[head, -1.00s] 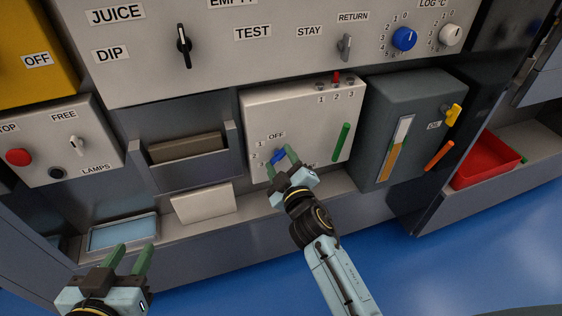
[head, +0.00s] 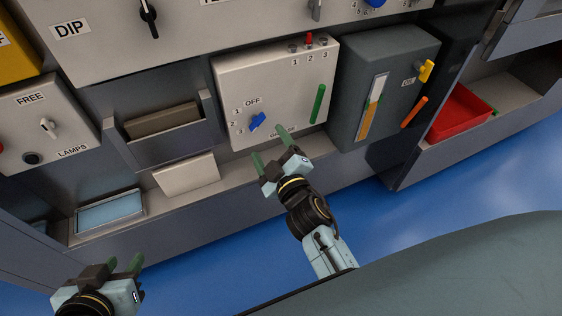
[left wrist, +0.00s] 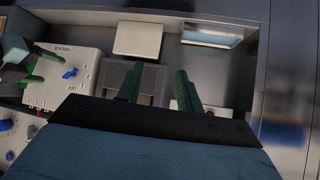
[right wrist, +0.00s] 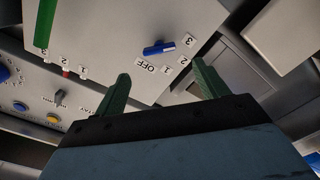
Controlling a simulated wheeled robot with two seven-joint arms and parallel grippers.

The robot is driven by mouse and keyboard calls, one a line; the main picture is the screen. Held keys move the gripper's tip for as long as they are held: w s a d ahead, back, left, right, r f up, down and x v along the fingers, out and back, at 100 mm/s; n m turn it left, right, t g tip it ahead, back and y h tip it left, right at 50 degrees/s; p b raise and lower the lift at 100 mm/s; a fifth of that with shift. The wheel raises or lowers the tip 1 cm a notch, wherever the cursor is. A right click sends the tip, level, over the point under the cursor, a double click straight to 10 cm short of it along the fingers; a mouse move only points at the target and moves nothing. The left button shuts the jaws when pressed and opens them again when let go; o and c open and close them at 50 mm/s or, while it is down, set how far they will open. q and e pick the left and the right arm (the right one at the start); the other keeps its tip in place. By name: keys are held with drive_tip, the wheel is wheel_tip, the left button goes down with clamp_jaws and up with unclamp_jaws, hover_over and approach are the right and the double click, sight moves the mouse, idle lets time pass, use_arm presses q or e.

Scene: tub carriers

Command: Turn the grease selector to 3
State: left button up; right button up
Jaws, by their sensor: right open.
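The grease selector is a blue bar knob (head: 256,122) on a pale box (head: 278,80) with labels OFF, 1, 2 and 3. In the right wrist view the knob (right wrist: 158,48) has one end in line with the label 3 (right wrist: 189,42). My right gripper (head: 271,146) is open and empty, below and in front of the knob, not touching it. Its fingers also show in the right wrist view (right wrist: 160,78), apart. My left gripper (head: 124,264) is open and empty at the lower left, far from the box.
A green bar (head: 318,103) and a red-tipped toggle (head: 309,40) are on the same box. A dark grey box (head: 385,85) with yellow and orange handles stands to the right. A lamp box (head: 45,125) stands to the left. A ledge with a blue tray (head: 110,212) runs below.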

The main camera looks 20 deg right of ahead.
use_arm(q)
drive_tip(key=s+f+g, duration=0.1)
drive_tip(key=s+a+g, duration=0.1)
drive_tip(key=s+f+y, duration=0.1)
drive_tip(key=shift+s+a+f+g+p, duration=0.3)
drive_tip(key=shift+a+g+p, duration=0.05)
drive_tip(key=shift+g, duration=0.05)
use_arm(e)
drive_tip(key=s, duration=0.6)
drive_tip(key=shift+s+d, duration=0.15)
drive_tip(key=shift+s, duration=0.1)
